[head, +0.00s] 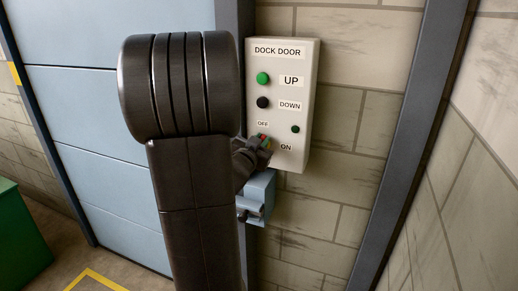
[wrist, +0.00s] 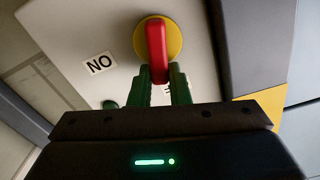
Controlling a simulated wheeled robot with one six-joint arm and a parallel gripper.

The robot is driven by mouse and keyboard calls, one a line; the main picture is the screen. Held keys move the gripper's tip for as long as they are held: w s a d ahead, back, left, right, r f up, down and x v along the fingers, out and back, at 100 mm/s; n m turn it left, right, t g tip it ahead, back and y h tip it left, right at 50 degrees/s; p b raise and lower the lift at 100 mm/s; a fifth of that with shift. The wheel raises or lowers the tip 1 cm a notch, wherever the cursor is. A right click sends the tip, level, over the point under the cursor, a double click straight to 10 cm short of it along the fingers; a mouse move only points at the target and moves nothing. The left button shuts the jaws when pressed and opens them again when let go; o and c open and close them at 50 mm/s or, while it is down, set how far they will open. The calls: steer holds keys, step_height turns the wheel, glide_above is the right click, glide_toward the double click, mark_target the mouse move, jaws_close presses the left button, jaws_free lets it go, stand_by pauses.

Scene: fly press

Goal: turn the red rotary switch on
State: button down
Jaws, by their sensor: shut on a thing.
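The red rotary switch (wrist: 157,45) is a red bar handle on a round yellow plate (wrist: 177,38) in the wrist view. In the head view only a small bit of red (head: 264,138) shows behind my wrist. My gripper (wrist: 161,88) has green fingers, one on each side of the handle's near end, and is shut on it. The handle's near end points toward a mostly hidden label. The ON label (head: 286,147) sits at the switch's lower right in the head view and appears upside down in the wrist view (wrist: 99,63). The OFF label (head: 263,124) is above the switch.
The switch is on a pale DOCK DOOR box (head: 305,75) with a green UP button (head: 262,78), a dark DOWN button (head: 263,102) and a small dark green lamp (head: 295,129). A blue-grey bracket (head: 262,190) is below. A grey post (head: 405,160) stands at right.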

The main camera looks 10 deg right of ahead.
steer(key=m+b, duration=0.3)
steer(key=m, duration=0.1)
steer(key=d+f+m+b, duration=0.1)
steer(key=m+b, duration=0.3)
steer(key=s+f+m+b, duration=0.1)
steer(key=m+b, duration=0.2)
steer(key=b, duration=0.1)
steer(key=shift+s+d+f+m, duration=0.1)
steer(key=shift+d+f+m, duration=0.15)
steer(key=shift+d+m, duration=0.15)
steer(key=shift+f+m+b, duration=0.25)
steer(key=shift+m+b, duration=0.9)
steer(key=shift+m, duration=0.25)
steer(key=c, duration=1.4)
jaws_free()
steer(key=shift+o, duration=0.2)
